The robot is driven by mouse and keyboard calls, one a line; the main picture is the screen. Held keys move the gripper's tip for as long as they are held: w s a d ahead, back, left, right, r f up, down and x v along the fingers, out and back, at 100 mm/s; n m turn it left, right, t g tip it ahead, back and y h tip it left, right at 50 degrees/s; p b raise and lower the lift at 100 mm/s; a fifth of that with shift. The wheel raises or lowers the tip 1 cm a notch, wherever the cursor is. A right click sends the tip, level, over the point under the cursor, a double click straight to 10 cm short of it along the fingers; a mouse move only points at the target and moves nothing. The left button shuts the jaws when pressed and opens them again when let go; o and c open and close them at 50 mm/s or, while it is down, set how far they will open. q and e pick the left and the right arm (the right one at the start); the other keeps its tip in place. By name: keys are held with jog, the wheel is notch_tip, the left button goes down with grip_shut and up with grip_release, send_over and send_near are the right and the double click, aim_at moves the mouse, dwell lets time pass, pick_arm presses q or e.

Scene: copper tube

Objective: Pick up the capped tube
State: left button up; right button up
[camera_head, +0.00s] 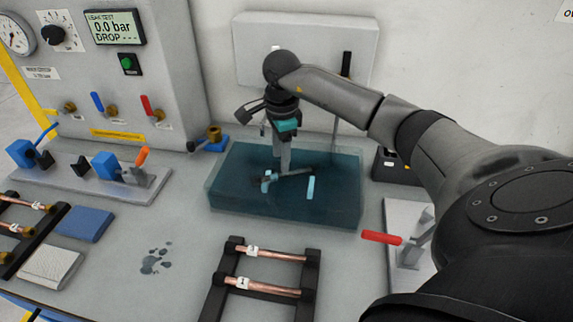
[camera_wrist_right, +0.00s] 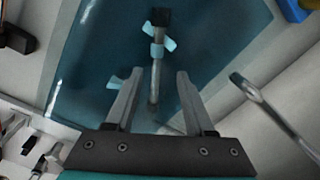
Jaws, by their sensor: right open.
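In the right wrist view the tube (camera_wrist_right: 157,75) runs away from my gripper, black cap (camera_wrist_right: 160,17) at the far end. Light blue supports (camera_wrist_right: 158,50) show beside it. My right gripper (camera_head: 284,168) points down into the tank; in the wrist view its open fingers (camera_wrist_right: 155,85) stand either side of the tube's near part. I cannot tell whether they touch it. My left gripper is not in view.
A rack with copper tubes (camera_head: 270,252) stands in front of the tank. A red-handled clamp (camera_head: 382,237) is to its right. A leak-test panel (camera_head: 120,65) and blue clamp fixtures (camera_head: 105,165) are on the left.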

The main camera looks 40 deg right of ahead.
aim_at(287, 174)
jog(key=f, duration=0.4)
jog(key=shift+s+d+f, duration=0.1)
jog(key=shift+s, duration=0.1)
jog(key=shift+w+f, duration=0.1)
jog(key=shift+f, duration=0.5)
grip_shut()
